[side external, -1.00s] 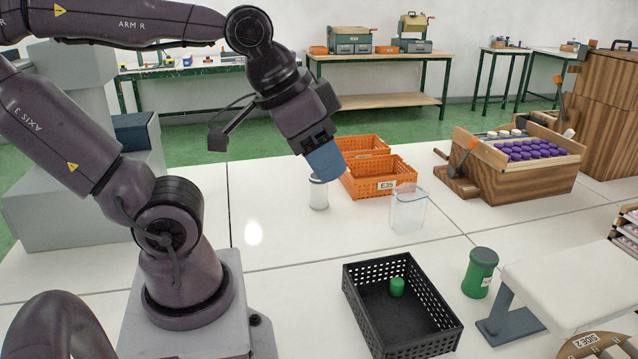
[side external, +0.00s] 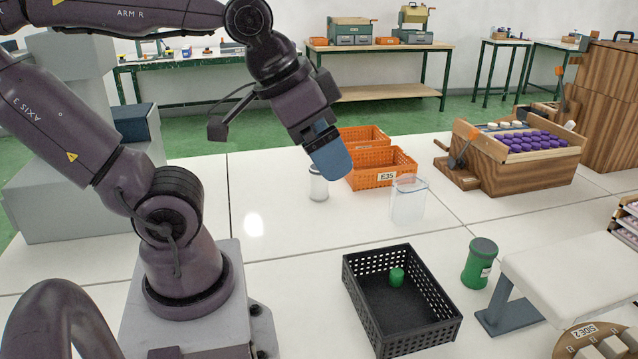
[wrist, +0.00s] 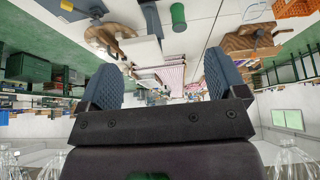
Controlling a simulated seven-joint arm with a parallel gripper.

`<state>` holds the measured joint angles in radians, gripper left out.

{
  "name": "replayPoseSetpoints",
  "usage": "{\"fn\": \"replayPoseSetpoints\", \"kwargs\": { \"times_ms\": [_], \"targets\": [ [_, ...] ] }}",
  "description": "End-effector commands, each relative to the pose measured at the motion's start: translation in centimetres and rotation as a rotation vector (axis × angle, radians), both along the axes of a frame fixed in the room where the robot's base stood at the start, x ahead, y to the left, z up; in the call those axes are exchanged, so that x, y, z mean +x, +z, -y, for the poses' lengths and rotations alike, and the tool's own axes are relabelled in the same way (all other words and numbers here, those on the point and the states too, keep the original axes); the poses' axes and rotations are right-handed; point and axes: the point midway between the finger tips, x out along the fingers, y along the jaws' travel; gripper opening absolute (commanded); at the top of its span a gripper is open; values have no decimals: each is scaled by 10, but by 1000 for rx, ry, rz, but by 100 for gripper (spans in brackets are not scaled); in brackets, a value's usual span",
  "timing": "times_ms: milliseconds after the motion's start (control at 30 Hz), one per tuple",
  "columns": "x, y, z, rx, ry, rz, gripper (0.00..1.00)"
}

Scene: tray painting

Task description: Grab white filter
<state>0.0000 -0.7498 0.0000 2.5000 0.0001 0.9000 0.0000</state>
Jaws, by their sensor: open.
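A small white cylinder with a greyish top (side external: 318,188) stands upright on the white table, left of the orange crates; it may be the white filter, but no label on it is readable. My gripper (side external: 335,165) hangs above and slightly right of it in the side view, with its blue fingers tilted down to the right and apart from it. In the wrist view my gripper (wrist: 160,85) shows two blue fingers spread wide with nothing between them. I cannot pick out the white cylinder in the wrist view.
Orange crates (side external: 382,181) stand behind a clear container (side external: 408,205). A green canister (side external: 478,266) stands at right, near a white padded stand (side external: 565,280). A wooden box (side external: 520,175) holds purple-topped items. The table's left-middle is clear.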

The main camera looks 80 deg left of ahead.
Motion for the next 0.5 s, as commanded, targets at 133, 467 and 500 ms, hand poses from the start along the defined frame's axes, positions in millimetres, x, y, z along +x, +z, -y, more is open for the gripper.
{"fn": "replayPoseSetpoints", "kwargs": {
  "times_ms": [133, 467, 500],
  "targets": [
    [5, -5, -9, 33, 9, -44, 90],
    [39, -55, -97, 382, 37, -454, 90],
    [43, -62, -110, 432, 34, -510, 90]
  ]
}}
